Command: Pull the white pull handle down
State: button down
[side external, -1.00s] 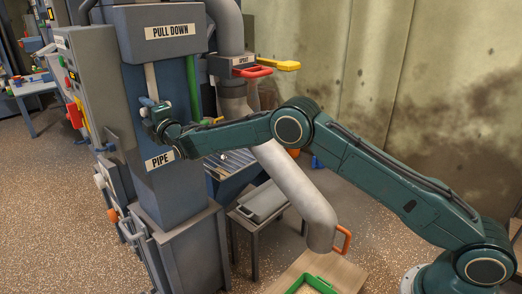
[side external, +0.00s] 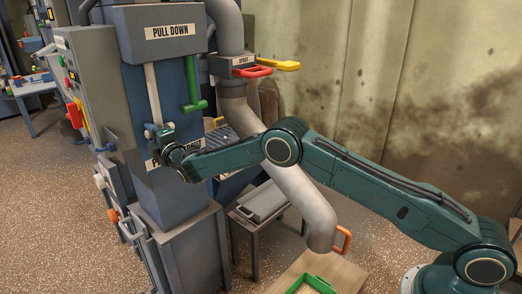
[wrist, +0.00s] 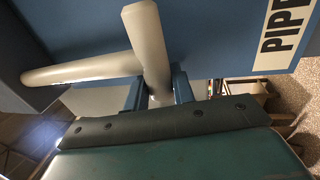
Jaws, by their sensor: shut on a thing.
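The white pull handle (side external: 152,92) hangs from the grey box labelled PULL DOWN (side external: 158,20) on the blue column. It is a long white bar with a crossbar at its lower end. My gripper (side external: 160,132) is shut on this lower end, just above the PIPE label. In the wrist view the white handle (wrist: 148,45) shows its bar and one arm of the crossbar (wrist: 85,70). The blue fingers of my gripper (wrist: 157,90) stand on either side of the white handle, and part of the grip is hidden.
A green handle (side external: 192,82) hangs right of the white one. Red (side external: 252,73) and yellow (side external: 280,66) handles stick out by the spout label. A grey slanted pipe (side external: 300,195) passes behind my arm. A grey control cabinet (side external: 100,90) stands left of the column.

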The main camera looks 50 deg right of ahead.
jog(key=shift+f, duration=1.95)
jog(key=c, duration=1.2)
grip_release()
jog(key=shift+f, duration=0.15)
jog(key=shift+r, duration=0.2)
jog(key=shift+s+r, duration=0.1)
jog(key=shift+s, duration=0.05)
jog(key=s+f, duration=0.3)
jog(key=s, duration=1)
jog(key=shift+s, duration=0.15)
jog(key=shift+r, duration=0.15)
